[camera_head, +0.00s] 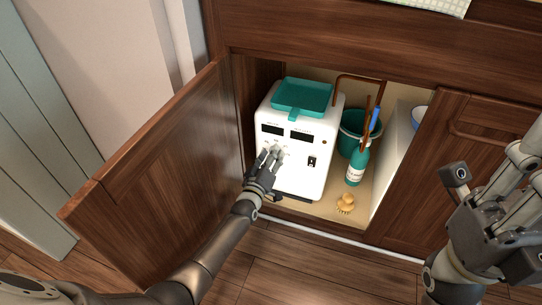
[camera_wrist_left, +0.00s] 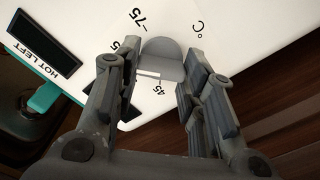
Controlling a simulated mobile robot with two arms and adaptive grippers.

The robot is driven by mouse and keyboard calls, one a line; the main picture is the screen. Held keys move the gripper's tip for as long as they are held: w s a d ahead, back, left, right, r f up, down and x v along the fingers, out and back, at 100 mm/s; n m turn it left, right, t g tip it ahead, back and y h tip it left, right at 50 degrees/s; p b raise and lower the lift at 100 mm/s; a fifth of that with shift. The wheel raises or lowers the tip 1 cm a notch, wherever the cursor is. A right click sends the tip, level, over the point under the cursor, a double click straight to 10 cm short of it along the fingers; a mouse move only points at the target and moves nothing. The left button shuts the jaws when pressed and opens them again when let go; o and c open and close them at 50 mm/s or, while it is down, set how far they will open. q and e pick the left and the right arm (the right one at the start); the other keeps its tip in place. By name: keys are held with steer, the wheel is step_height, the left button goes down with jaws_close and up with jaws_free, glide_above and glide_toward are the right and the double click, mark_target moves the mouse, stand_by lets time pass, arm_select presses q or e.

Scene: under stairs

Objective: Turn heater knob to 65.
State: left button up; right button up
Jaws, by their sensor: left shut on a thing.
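The white heater (camera_head: 310,182) stands in the open cabinet, with two dark displays (camera_head: 301,136) on its front. My left gripper (camera_head: 272,155) reaches its front and hides the knob there. In the left wrist view, the grey knob (camera_wrist_left: 161,60) lies between the fingers of my left gripper (camera_wrist_left: 157,77), which is shut on it. A white mark (camera_wrist_left: 148,74) on the knob faces down-left, between the "45" label (camera_wrist_left: 160,88) and a label partly hidden by a finger. A "75" label (camera_wrist_left: 131,16) shows farther up. My right gripper (camera_head: 488,217) is open and empty at the right.
The left cabinet door (camera_head: 160,165) stands open beside my left arm; the right door (camera_head: 440,170) is shut. A teal tray (camera_head: 302,97) lies on the heater.

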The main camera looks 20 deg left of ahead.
arm_select(q)
steer(key=shift+f, duration=0.1)
stand_by(0.3)
steer(key=o, duration=1)
steer(key=s, duration=1.2)
steer(key=shift+a, duration=0.2)
